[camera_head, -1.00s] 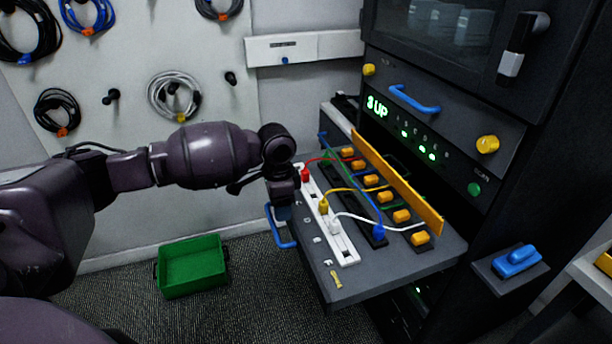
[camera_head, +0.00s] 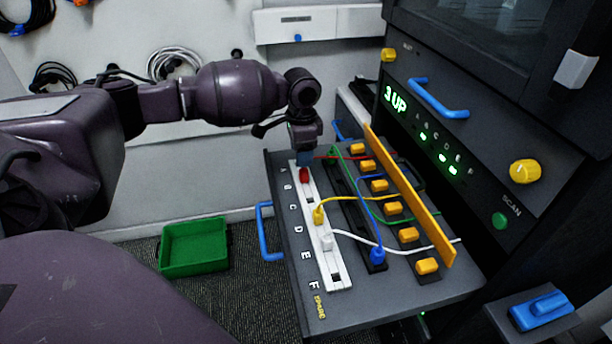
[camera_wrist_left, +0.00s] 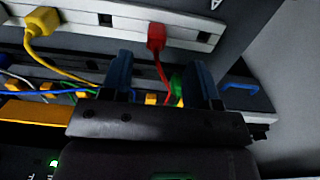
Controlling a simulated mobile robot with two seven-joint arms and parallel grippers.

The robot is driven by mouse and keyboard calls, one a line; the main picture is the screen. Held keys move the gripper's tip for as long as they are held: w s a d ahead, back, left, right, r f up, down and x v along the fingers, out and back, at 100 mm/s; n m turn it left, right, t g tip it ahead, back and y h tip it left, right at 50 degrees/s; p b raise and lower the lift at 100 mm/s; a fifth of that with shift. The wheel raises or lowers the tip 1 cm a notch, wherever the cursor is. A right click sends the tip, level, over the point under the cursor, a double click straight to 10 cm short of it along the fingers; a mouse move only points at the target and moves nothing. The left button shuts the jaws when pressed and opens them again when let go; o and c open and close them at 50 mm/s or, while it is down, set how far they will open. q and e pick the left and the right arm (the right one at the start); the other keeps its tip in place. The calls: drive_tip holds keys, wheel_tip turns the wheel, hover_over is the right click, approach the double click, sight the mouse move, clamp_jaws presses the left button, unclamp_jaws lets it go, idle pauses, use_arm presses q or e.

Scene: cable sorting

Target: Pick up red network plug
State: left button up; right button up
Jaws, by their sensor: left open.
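The red network plug (camera_head: 304,175) sits in the far end of the white socket strip (camera_head: 334,271) on the pulled-out tray. A red cable runs from it to the right. In the left wrist view the red plug (camera_wrist_left: 156,38) shows beyond the fingertips, between the two blue fingers in the picture. My left gripper (camera_head: 304,158) is open, pointing down just above and behind the red plug, and it also shows in the left wrist view (camera_wrist_left: 162,75). It holds nothing. My right gripper is not in view.
A yellow plug (camera_head: 319,216), a white plug (camera_head: 326,240) and a blue plug (camera_head: 377,255) with cables stand nearby. An orange bar (camera_head: 408,195) and the rack front bound the right side. A green bin (camera_head: 194,247) stands on the floor.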

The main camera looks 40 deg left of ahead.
sight(302, 170)
use_arm(q)
wheel_tip(302, 170, down, 7)
drive_tip(key=shift+s+d+f+b, duration=0.1)
drive_tip(key=shift+d+f+b, duration=0.1)
drive_tip(key=shift+b, duration=0.55)
drive_tip(key=shift+r, duration=0.1)
drive_tip(key=c, duration=1)
